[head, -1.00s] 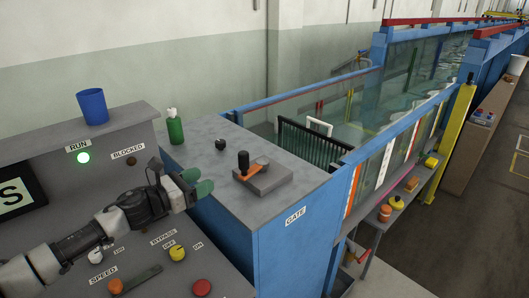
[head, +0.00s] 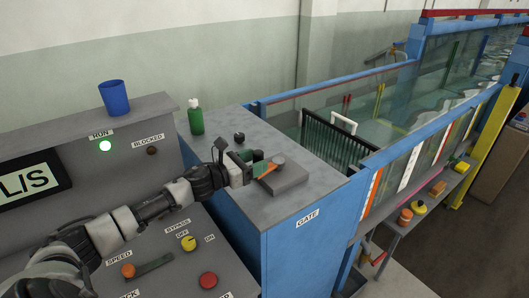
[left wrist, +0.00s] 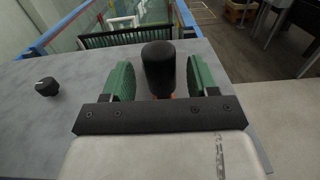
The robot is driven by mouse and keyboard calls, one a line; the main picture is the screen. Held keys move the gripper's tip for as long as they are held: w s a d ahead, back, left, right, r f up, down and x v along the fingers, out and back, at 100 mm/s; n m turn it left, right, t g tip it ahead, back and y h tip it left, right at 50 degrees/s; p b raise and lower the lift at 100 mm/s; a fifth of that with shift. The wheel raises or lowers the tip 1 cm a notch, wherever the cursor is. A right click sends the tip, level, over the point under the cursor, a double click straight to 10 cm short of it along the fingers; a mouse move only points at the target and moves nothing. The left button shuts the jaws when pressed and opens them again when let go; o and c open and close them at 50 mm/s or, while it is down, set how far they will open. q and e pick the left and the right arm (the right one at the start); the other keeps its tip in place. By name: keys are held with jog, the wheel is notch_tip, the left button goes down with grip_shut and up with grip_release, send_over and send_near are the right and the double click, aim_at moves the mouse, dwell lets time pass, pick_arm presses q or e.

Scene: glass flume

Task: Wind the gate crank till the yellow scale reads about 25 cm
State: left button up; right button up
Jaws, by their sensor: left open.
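The gate crank has an orange arm (head: 266,173) and a grey hub on a grey block (head: 288,180), on top of the blue gate cabinet. Its black upright handle (left wrist: 158,68) stands between the green finger pads of my left gripper (head: 250,160) in the left wrist view. The pads are open, with a gap on each side of the handle. In the head view the gripper hides the handle. A thin yellow strip (head: 379,102) stands at the flume behind the gate; its marks are too small to read. The dark slatted gate (head: 335,140) is beside the cabinet. My right gripper is out of view.
A green bottle (head: 196,120) and a black knob (head: 239,138) stand on the cabinet top, beyond the crank. A shelf (head: 400,222) holds small items.

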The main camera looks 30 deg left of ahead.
pick_arm(q)
jog(key=shift+p+x, duration=0.55)
jog(key=shift+x, duration=1.2)
jog(key=shift+c, duration=0.4)
grip_shut()
